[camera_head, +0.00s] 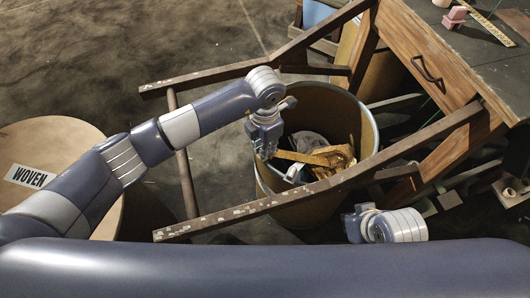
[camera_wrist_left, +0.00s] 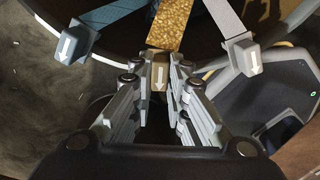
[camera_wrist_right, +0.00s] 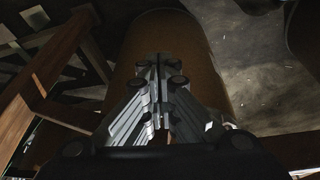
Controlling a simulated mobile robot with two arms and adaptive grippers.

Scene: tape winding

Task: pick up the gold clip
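The gold clip (camera_wrist_left: 160,72) is a small tan block with a white down arrow at the end of a glittery gold tape (camera_wrist_left: 172,25). In the head view the gold tape (camera_head: 305,158) runs from my left gripper to a gold heap in the barrel. My left gripper (camera_head: 265,152) is at the barrel's left rim; in its wrist view its fingers (camera_wrist_left: 160,62) lie close along both sides of the clip and appear shut on it. My right gripper (camera_wrist_right: 160,62) is shut and empty, with its fingertips together; the head view shows it (camera_head: 350,225) right of the barrel.
The brown barrel (camera_head: 370,125) holds crumpled tapes. A blue tape clip (camera_wrist_left: 70,48) and a grey tape clip (camera_wrist_left: 244,56) hang at its rim. Wooden rails (camera_head: 330,187) cross beside it. A desk (camera_head: 425,55) stands right; a round WOVEN lid (camera_head: 60,140) is left.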

